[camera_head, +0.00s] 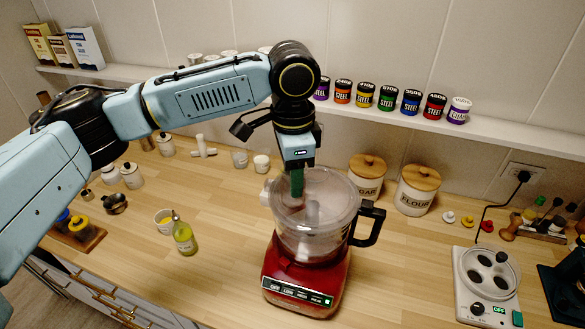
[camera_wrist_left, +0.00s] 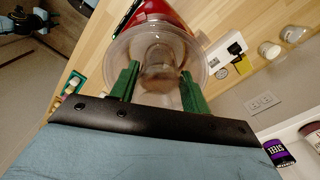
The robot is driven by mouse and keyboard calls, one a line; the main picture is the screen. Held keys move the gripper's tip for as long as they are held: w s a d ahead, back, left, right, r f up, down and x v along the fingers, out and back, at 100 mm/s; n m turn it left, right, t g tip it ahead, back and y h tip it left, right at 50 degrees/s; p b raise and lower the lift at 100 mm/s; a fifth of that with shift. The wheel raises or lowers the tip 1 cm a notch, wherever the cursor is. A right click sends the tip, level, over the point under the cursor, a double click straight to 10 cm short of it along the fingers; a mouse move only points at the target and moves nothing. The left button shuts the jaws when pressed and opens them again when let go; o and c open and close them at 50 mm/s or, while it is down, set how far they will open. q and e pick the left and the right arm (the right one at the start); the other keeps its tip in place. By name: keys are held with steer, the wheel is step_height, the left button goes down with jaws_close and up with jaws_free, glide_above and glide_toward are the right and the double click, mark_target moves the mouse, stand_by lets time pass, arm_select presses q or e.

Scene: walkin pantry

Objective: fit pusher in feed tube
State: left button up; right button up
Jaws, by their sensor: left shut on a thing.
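The red food processor (camera_head: 305,282) stands on the wooden counter with a clear bowl (camera_head: 300,240) and a black handle on its right. My left gripper (camera_head: 297,188) comes down from above, over the lid at the top of the bowl. Its green fingers are shut on a clear, see-through piece that I take for the pusher (camera_wrist_left: 160,62); my left gripper (camera_wrist_left: 158,88) shows on both sides of it in the wrist view. The pusher looks lined up with the feed tube, but clear plastic overlaps there, so I cannot tell how deep it sits.
Sugar (camera_head: 367,180) and flour (camera_head: 417,190) jars stand behind at right. A white appliance (camera_head: 487,285) is on the right. An oil bottle (camera_head: 183,236) and a small cup stand at left. A shelf with tins runs behind.

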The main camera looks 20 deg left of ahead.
arm_select(q)
steer(key=shift+f, duration=0.75)
steer(key=o, duration=1.1)
steer(key=shift+c, duration=0.2)
steer(key=shift+r, duration=0.1)
step_height(320, 180, up, 13)
steer(key=b, duration=0.1)
steer(key=shift+r+b, duration=0.15)
steer(key=shift+b, duration=0.15)
